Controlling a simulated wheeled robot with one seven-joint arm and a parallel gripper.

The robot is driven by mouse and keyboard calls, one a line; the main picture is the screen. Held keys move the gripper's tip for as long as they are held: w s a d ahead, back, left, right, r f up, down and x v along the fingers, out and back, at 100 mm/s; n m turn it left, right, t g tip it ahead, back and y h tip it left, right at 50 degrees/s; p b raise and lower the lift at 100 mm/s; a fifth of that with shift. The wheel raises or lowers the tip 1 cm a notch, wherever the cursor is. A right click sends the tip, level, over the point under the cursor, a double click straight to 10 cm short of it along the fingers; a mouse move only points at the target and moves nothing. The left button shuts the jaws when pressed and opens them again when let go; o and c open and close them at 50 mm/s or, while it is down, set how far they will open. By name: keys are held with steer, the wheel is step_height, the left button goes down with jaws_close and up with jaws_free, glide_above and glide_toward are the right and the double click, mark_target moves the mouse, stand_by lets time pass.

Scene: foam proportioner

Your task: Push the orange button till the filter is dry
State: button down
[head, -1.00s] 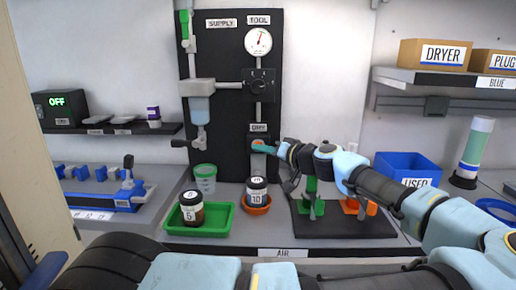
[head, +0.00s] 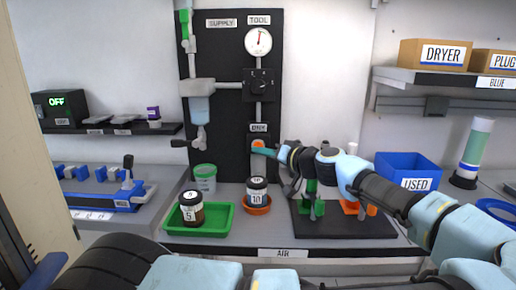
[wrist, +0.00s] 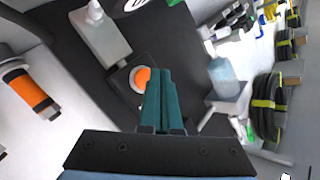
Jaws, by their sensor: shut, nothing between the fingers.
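The orange button (head: 258,143) sits low on the black panel under a label that seems to read DRY. In the wrist view the button (wrist: 141,78) is round and orange in a dark square housing. My gripper (head: 262,151) is shut and empty, its teal fingers side by side at the button's right and lower edge. In the wrist view the fingertips (wrist: 160,75) overlap the button's edge; I cannot tell if they touch it. The clear blue-tinted filter bowl (head: 200,110) hangs on the panel's left; whether it is wet inside is too small to tell.
A gauge (head: 258,41) and a dark knob (head: 261,85) are above the button. Below stand a jar marked 10 (head: 257,191) in an orange dish and a jar marked 5 (head: 191,209) on a green tray (head: 221,222). A blue USED bin (head: 408,168) is at right.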

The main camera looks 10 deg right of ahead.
steer(key=shift+s+a, duration=0.25)
steer(key=shift+s, duration=0.95)
steer(key=shift+s+a, duration=0.2)
steer(key=shift+s, duration=0.95)
